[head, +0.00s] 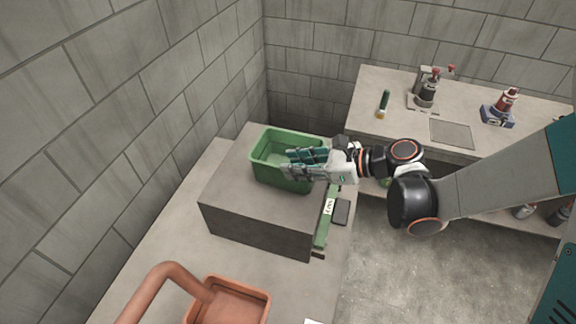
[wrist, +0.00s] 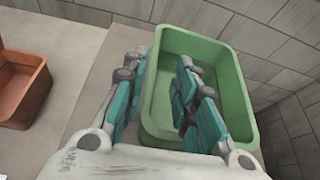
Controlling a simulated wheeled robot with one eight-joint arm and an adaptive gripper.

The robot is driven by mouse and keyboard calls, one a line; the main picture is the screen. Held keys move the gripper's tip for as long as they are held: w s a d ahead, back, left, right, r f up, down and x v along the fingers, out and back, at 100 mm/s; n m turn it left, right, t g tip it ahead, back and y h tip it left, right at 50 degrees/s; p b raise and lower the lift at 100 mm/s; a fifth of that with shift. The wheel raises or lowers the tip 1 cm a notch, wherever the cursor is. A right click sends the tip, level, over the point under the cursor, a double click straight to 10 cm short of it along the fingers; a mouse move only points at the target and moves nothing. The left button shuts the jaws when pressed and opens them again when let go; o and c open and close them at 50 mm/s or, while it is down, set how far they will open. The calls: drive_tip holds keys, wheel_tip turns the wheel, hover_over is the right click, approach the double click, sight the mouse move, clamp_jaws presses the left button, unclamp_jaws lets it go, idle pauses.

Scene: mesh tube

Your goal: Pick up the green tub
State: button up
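The green tub (head: 268,150) is an open, empty-looking box with a rim, standing upright on a grey block against the wall corner. It also shows in the wrist view (wrist: 237,100). My gripper (head: 289,163) reaches over the tub from the right, with teal and grey fingers. In the wrist view my gripper (wrist: 160,68) is open, with one finger outside the tub's left wall and the other over its inside. The wall shows between them, and I see no clear contact. Part of the near rim is hidden by the gripper.
The grey block (head: 258,222) has a green strip (head: 326,217) along its right edge. An orange-brown tub (head: 262,297) with a curved pipe-like part (head: 160,284) is in front. Stone walls stand close behind and left. A bench (head: 376,75) with tools is at the back right.

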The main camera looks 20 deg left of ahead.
sight(278, 167)
drive_tip(key=x, duration=0.1)
drive_tip(key=b+x, duration=0.1)
drive_tip(key=x, duration=0.2)
drive_tip(key=shift+s+f+b, duration=0.2)
drive_tip(key=shift+s+b, duration=0.15)
drive_tip(key=shift+a+f, duration=0.1)
drive_tip(key=shift+a, duration=0.4)
drive_tip(key=shift+c, duration=0.6)
clamp_jaws()
